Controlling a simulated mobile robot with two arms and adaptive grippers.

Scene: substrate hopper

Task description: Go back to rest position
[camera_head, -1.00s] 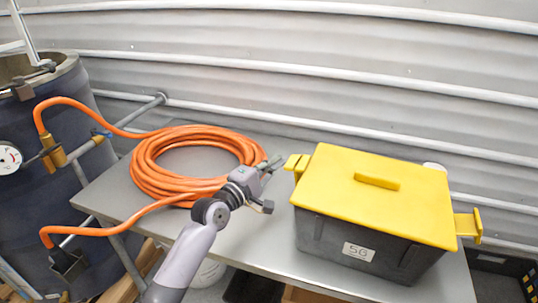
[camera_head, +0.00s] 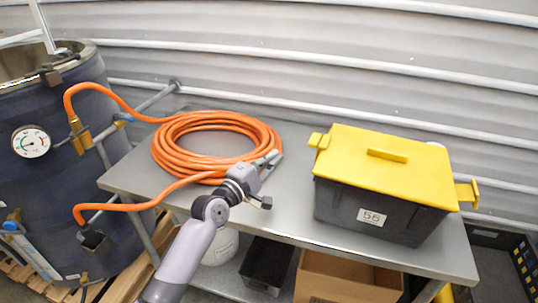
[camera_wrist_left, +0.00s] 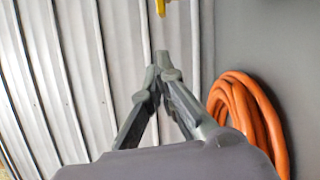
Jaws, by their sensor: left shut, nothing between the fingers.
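My left gripper (camera_head: 270,160) is above the grey metal table, between the coiled orange hose and the yellow-lidded box. Its fingers are together and empty; the closed fingertips also show in the left wrist view (camera_wrist_left: 158,62). The orange hose (camera_head: 172,158) lies coiled on the table to the left of the gripper, and it shows at the right in the left wrist view (camera_wrist_left: 245,110). The dark box (camera_head: 372,208) with a closed yellow lid (camera_head: 395,180) stands to the right, apart from the gripper. My right gripper is in neither view.
The grey table (camera_head: 275,222) has bare room between hose and box. A dark blue tank (camera_head: 40,190) with a dial gauge (camera_head: 31,142) stands at the left. A cardboard box (camera_head: 345,280) and a black bin (camera_head: 266,265) are below the table. A corrugated wall is behind.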

